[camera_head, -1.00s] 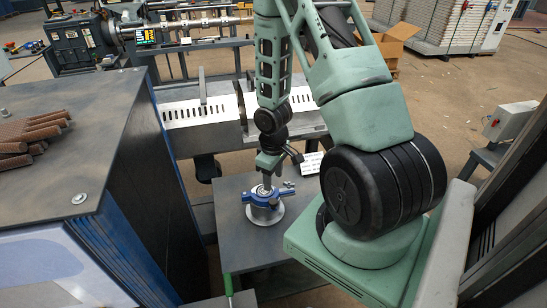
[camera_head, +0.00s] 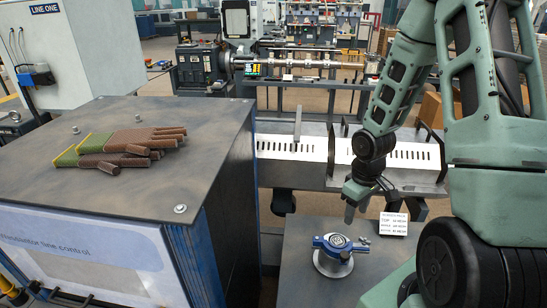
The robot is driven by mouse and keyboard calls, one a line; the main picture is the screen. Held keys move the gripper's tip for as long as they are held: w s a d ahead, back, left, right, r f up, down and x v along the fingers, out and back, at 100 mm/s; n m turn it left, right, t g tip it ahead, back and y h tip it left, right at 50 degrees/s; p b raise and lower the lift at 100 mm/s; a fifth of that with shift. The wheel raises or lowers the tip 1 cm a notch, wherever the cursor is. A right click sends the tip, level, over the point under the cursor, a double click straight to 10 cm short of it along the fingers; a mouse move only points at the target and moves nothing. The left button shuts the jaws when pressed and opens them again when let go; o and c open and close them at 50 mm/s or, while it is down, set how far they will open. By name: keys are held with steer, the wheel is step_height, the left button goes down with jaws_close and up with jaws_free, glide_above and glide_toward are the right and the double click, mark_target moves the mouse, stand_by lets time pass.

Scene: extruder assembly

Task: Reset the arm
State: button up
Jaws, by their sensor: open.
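My gripper (camera_head: 349,220) hangs from my green arm, pointing down, at the right of the middle in the head view. It is open; no object shows in it. Below it, a little to the left, a blue clamp-like part (camera_head: 327,243) sits on a round silver base on the grey table (camera_head: 300,278). A gap shows between my fingertips and the blue part.
A dark cabinet (camera_head: 150,190) with brown gloves (camera_head: 135,141) on top fills the left. A slotted metal trough (camera_head: 290,148) runs behind the table, with a long machine (camera_head: 310,64) beyond.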

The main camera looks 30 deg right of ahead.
steer(key=a+r+n, duration=0.2)
steer(key=a+r, duration=0.3)
steer(key=a, duration=0.6)
steer(key=a+r+n, duration=0.1)
steer(key=a+r, duration=0.4)
steer(key=a, duration=0.5)
steer(key=s+a+r+n, duration=0.1)
steer(key=s+a+r, duration=0.2)
steer(key=s+a, duration=0.3)
steer(key=s+a+r+n, duration=0.2)
steer(key=s+a+r, duration=0.1)
steer(key=s+a, duration=0.3)
steer(key=shift+s+a+r+y, duration=0.25)
steer(key=shift+a+r+y, duration=0.1)
steer(key=shift+a, duration=0.25)
